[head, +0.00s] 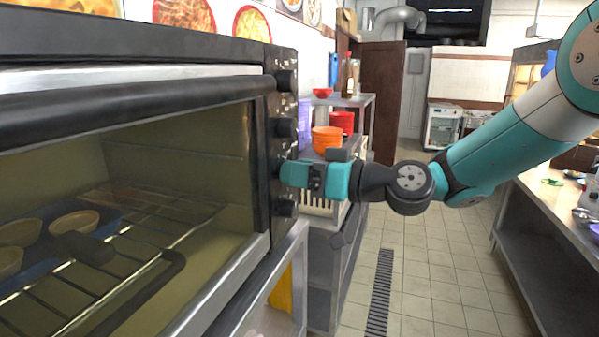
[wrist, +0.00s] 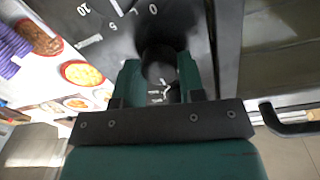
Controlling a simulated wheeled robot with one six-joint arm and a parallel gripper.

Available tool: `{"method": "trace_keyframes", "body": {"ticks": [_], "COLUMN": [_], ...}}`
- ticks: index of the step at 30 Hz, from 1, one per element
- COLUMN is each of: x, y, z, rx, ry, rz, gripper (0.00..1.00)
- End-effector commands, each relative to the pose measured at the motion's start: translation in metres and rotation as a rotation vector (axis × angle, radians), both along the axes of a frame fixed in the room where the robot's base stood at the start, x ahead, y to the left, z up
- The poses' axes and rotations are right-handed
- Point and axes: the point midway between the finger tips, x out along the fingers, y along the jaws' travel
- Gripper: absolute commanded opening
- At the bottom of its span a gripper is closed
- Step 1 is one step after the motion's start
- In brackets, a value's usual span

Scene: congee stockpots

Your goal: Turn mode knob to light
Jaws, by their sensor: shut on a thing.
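The oven (head: 262,160) stands at the left of the head view, with a column of dark knobs on its right-hand panel. My gripper (head: 287,173) is at the third knob from the top, and its fingers hide that knob in the head view. In the wrist view my gripper (wrist: 160,85) has its two green fingers on either side of the dark mode knob (wrist: 158,50), shut on it. Small white marks show on the panel by the knob. I cannot read which setting it points to.
Another knob (head: 286,207) sits just below my gripper, and others sit above. The oven door (head: 130,110) is closed, with bowls (head: 75,222) behind its glass. A shelf with orange bowls (head: 326,138) stands behind. The tiled aisle (head: 440,270) is clear.

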Motion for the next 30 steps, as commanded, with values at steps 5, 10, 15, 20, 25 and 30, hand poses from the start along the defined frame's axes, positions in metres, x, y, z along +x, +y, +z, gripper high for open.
{"method": "trace_keyframes", "body": {"ticks": [5, 10, 15, 20, 25, 30], "x": [0.0002, 0.0004, 0.0007, 0.0007, 0.0009, 0.0010], "y": [-0.0004, -0.0006, -0.0008, -0.0008, -0.0009, -0.0015], "z": [-0.0001, 0.0000, 0.0005, 0.0011, 0.0017, 0.0019], "rx": [0.020, 0.058, 0.110, 0.159, 0.206, 0.245], "ry": [0.055, 0.160, 0.301, 0.438, 0.569, 0.675], "rz": [-0.001, -0.002, -0.003, -0.002, -0.003, -0.002], "gripper": [0.13, 0.13, 0.13, 0.13, 0.13, 0.13]}}
